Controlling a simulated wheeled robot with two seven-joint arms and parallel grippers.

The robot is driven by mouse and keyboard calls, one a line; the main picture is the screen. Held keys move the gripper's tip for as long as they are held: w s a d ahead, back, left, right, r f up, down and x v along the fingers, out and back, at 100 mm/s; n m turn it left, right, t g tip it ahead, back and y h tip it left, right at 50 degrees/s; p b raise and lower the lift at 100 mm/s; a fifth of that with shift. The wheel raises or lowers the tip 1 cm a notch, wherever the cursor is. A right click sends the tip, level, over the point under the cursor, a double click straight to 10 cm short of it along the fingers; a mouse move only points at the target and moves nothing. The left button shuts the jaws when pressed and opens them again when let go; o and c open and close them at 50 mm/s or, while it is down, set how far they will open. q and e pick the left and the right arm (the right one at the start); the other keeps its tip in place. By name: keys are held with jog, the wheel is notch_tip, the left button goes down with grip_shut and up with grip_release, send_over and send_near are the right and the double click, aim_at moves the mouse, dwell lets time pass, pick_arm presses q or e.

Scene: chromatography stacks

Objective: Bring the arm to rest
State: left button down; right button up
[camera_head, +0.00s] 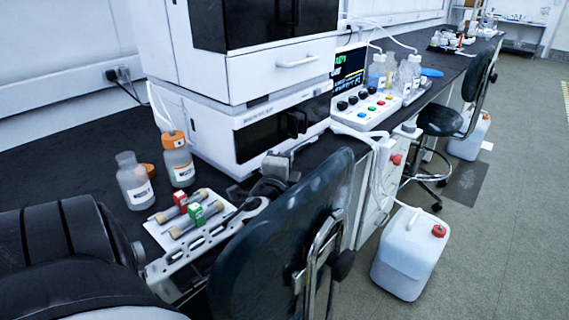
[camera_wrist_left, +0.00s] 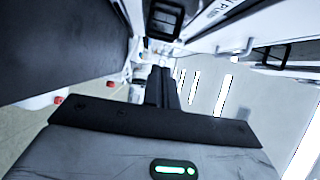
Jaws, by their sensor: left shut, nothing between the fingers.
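My left arm reaches in from the lower left of the head view, over the front part of the dark bench. My left gripper (camera_head: 278,165) is in front of the lower white instrument, behind the chair back. In the left wrist view its dark fingers (camera_wrist_left: 161,86) are together with nothing between them. My right gripper is in neither view.
A white tray (camera_head: 222,198) with red- and green-capped tubes lies beside my left arm. Two bottles (camera_head: 178,160) stand behind it. The stacked white instrument (camera_head: 210,128) is close behind the gripper. A dark chair (camera_head: 270,240) stands in front.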

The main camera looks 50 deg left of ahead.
pick_arm(q)
jog(key=shift+v, duration=1.35)
